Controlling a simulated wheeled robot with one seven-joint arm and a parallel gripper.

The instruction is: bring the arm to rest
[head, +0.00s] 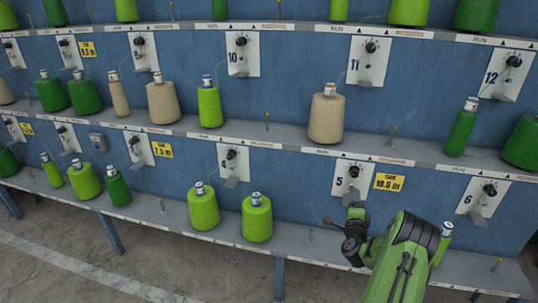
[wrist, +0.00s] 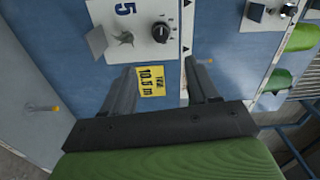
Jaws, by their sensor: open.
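My green arm (head: 405,258) reaches up from the bottom right in the head view, in front of the lower shelf. Its black gripper (head: 343,222) is at the level of that shelf, below panel 5 (head: 352,180). In the wrist view my gripper (wrist: 163,78) is open, with its two fingers apart and nothing between them but the blue wall and a yellow tag beyond. Panel 5 with its dark knob (wrist: 161,32) shows ahead of the fingers. The arm hides part of the lower shelf.
The blue rack has grey shelves (head: 285,142) with green and beige yarn cones. Two green cones (head: 257,218) stand left of my gripper. A small green cone (head: 441,243) stands close beside my arm on the right. Thin pegs rise from the shelves. The floor (head: 60,250) is clear at lower left.

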